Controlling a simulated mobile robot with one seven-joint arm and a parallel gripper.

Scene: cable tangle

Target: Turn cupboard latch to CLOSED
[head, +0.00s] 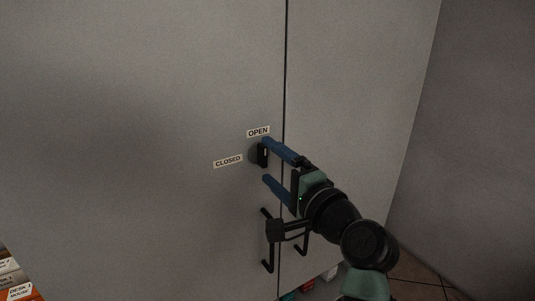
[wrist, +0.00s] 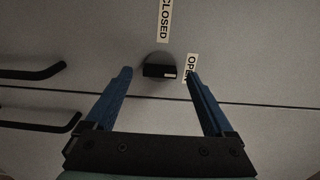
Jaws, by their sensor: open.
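The cupboard latch (head: 264,154) is a black bar on a round dark base, on the left door near the door gap. The bar stands upright towards the OPEN label (head: 258,132); the CLOSED label (head: 228,160) is to its left. In the wrist view the latch (wrist: 158,70) lies lengthwise between my fingertips, its white mark at the OPEN end. My gripper (head: 267,161) is open with blue fingers, also in the wrist view (wrist: 160,73). Gaps show on both sides of the bar there. The upper finger partly covers the latch in the head view.
Two black door handles sit below the latch, the left one (head: 267,246) close to my wrist. Labelled boxes (head: 18,291) are at the lower left. A grey wall (head: 480,130) stands at the right. The door face around the latch is otherwise clear.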

